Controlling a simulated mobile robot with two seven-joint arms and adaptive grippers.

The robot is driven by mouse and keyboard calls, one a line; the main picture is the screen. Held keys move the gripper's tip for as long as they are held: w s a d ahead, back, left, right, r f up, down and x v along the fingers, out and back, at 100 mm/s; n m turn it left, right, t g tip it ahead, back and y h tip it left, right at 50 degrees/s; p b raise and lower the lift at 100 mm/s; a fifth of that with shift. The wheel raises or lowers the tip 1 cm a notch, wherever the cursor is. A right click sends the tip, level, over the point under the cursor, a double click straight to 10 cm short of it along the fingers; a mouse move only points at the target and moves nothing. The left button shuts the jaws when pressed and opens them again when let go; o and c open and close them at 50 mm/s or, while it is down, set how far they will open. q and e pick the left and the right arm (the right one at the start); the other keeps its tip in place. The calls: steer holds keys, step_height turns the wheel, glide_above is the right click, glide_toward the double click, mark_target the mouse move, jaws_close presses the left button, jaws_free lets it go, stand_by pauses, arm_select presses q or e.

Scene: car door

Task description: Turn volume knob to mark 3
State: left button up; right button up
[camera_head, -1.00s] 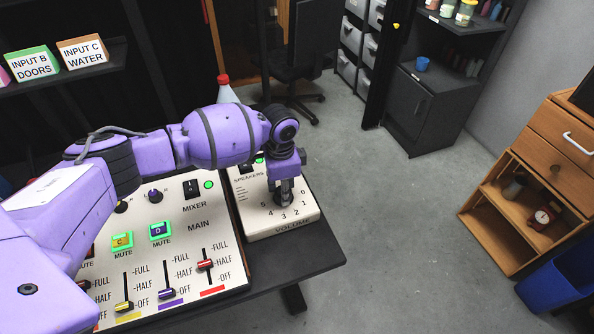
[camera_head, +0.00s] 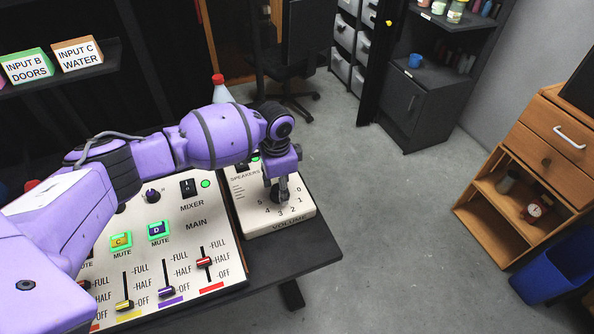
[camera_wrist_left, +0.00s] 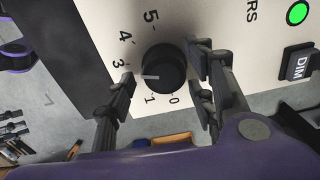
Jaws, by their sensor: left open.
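The volume knob (camera_wrist_left: 165,70) is round and black with a white pointer line. In the left wrist view the line points left, between the printed 3 (camera_wrist_left: 118,63) and the spot where the 2 is hidden by a finger. In the head view the left gripper (camera_head: 279,186) reaches down over the knob on the white speakers panel (camera_head: 262,222), and the knob is mostly covered. My right gripper is not in view.
The mixer panel (camera_head: 185,250) with sliders and mute buttons lies just left of the speakers panel. A bottle (camera_head: 221,90) stands behind my arm.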

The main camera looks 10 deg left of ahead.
arm_select(q)
step_height(320, 180, up, 12)
steer(key=shift+f, duration=0.25)
stand_by(0.5)
